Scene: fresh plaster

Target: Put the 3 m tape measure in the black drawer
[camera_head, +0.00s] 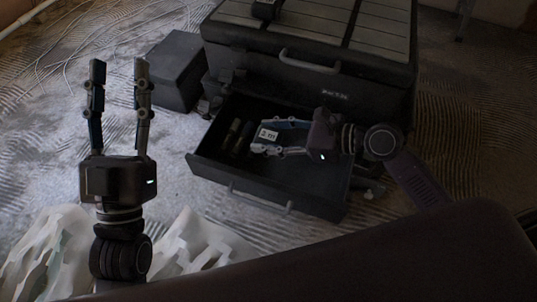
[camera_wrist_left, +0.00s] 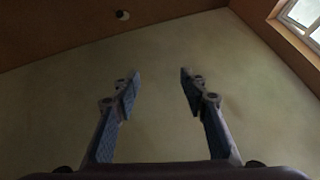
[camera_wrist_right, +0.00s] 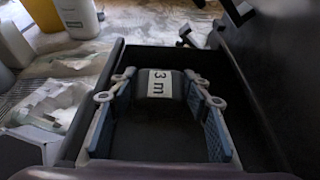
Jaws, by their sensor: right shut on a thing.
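The tape measure (camera_wrist_right: 158,88), dark with a white "3 m" label, is between the fingers of my right gripper (camera_wrist_right: 160,95), which is shut on it. In the head view the label of the tape measure (camera_head: 268,134) shows between the fingertips of my right gripper (camera_head: 270,139), over the open black drawer (camera_head: 262,193). I cannot tell whether the tape measure touches the drawer floor. The drawer's side wall (camera_wrist_right: 100,95) also shows in the right wrist view. My left gripper (camera_head: 119,72) is open and empty, left of the drawer; its spread fingers show in the left wrist view (camera_wrist_left: 158,85).
The drawer is part of a large black toolbox (camera_head: 330,85). Several dark cylindrical items (camera_head: 238,136) lie in the drawer's left part. A dark box (camera_head: 176,70) stands left of the toolbox. White crumpled sheeting (camera_head: 195,240) lies in front.

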